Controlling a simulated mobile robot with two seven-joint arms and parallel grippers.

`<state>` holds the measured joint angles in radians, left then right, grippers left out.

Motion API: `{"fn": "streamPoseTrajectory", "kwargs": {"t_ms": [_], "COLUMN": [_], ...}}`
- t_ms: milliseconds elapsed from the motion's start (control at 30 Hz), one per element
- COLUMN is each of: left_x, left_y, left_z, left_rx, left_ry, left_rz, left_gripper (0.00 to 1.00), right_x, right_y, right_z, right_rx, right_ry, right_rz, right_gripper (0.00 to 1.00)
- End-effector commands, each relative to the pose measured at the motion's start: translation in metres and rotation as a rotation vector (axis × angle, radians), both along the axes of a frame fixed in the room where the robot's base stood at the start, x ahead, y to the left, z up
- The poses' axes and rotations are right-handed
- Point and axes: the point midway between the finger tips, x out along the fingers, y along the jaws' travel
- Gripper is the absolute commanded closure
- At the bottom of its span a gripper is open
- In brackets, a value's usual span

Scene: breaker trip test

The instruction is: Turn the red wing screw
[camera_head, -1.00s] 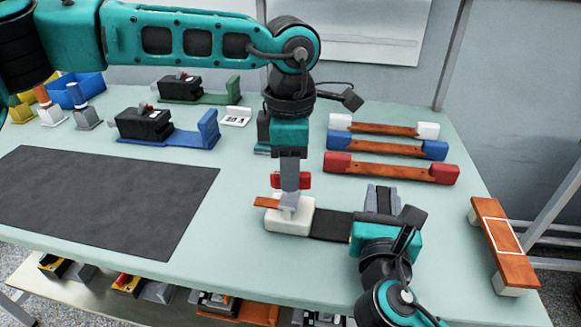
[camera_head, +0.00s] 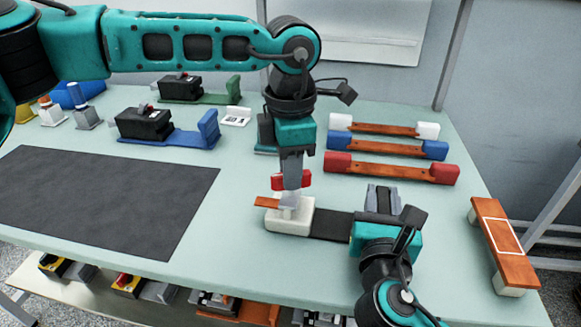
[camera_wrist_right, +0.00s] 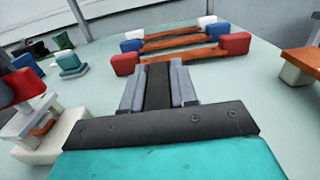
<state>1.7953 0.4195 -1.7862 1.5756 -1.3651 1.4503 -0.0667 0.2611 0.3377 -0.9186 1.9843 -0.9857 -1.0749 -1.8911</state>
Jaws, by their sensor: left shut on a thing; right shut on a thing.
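The red wing screw (camera_head: 305,179) stands upright above a white block (camera_head: 289,224), and a short orange-brown strip (camera_head: 267,202) sticks out to the left there. My left gripper (camera_head: 292,182) points down and is shut on the wing screw, with red wings showing on either side of its fingers. The wing screw also shows at the left edge of the right wrist view (camera_wrist_right: 26,84). A flat black strip (camera_head: 331,226) runs right from the white block to my right gripper (camera_head: 383,197). The right gripper is shut on a dark upright piece (camera_wrist_right: 158,85) between its grey fingers.
Red-ended (camera_head: 395,171), blue-ended and white-ended bars lie behind to the right. A blue-based device (camera_head: 185,138) and a green-based one stand at the back left. A dark mat (camera_head: 100,205) lies left. An orange-brown bar (camera_head: 505,245) sits at the right edge.

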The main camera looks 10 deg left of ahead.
Motion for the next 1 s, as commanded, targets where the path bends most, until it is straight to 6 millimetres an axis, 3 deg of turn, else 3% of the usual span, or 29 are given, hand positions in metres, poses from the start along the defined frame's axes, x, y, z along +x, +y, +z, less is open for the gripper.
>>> {"fn": "streamPoseTrajectory", "kwargs": {"t_ms": [1000], "left_x": [0.0007], "left_y": [0.0002], "left_z": [0.0002], "left_rx": [-0.002], "left_ry": [-0.001], "left_rz": [0.936], "left_gripper": [1.0], "right_x": [-0.0005], "right_y": [0.0007], "right_z": [-0.0003], "right_rx": [0.0], "right_ry": [0.001], "right_rz": [0.002], "right_gripper": [1.0]}}
